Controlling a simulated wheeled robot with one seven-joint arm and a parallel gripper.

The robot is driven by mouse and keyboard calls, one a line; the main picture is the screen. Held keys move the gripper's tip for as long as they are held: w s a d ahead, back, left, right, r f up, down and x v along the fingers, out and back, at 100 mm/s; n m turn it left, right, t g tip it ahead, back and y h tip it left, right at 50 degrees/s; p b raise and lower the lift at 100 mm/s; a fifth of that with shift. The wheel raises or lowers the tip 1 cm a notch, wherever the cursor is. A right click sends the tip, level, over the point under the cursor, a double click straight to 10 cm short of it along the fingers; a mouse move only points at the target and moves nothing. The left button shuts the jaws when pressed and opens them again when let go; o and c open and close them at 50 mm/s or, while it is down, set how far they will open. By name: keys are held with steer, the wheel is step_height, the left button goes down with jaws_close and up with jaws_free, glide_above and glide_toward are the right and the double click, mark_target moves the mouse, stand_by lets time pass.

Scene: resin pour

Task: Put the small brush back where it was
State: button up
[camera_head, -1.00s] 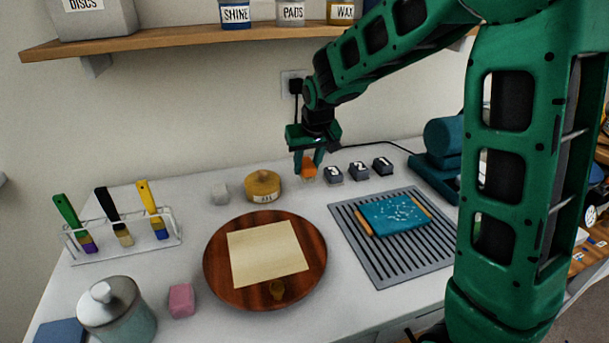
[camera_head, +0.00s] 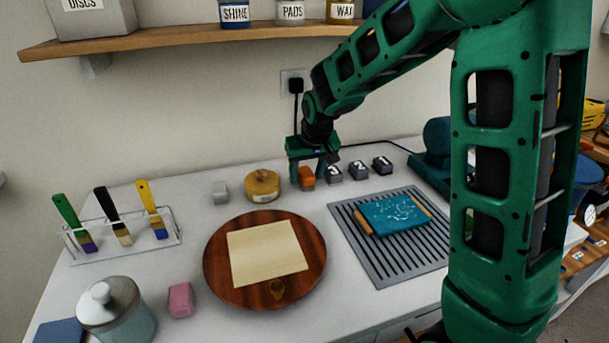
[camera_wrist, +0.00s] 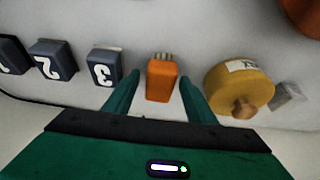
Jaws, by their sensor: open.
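A small orange block with a pale bristled end, which looks like the small brush (camera_head: 306,178), is at the back of the white worktop. It also shows in the wrist view (camera_wrist: 162,82), between my fingers. My gripper (camera_head: 307,176) points down over it and is open, one finger on each side; the wrist view shows a gap on both sides (camera_wrist: 159,85). Whether its underside rests fully on the worktop is hard to tell.
Dark numbered blocks (camera_head: 358,169) stand close to the right of my gripper. A yellow round tin (camera_head: 263,185) and a grey cube (camera_head: 221,192) are to its left. A wooden disc (camera_head: 219,270), slatted mat (camera_head: 377,264) and brush rack (camera_head: 173,242) lie nearer.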

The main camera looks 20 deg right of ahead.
steer(key=v, duration=1.2)
steer(key=s+d+m+g, duration=0.1)
steer(key=s+d+m, duration=0.1)
steer(key=s+d, duration=0.65)
steer(key=s+d+f+m+g, duration=0.1)
steer(key=s+d+f, duration=0.1)
steer(key=s, duration=0.6)
steer(key=s+d+f+m+g, duration=0.1)
steer(key=s+d+f+m, duration=0.1)
steer(key=s, duration=0.7)
steer(key=s+d+f+m+g, duration=0.1)
steer(key=s+d, duration=0.3)
steer(key=s, duration=0.5)
steer(key=shift+s+d+f, duration=0.1)
steer(key=shift+d+f, duration=0.2)
steer(key=shift+f, duration=0.3)
steer(key=shift+g, duration=0.3)
steer(key=shift+w+f, duration=0.3)
steer(key=shift+w, duration=0.5)
steer(key=shift+s, duration=0.1)
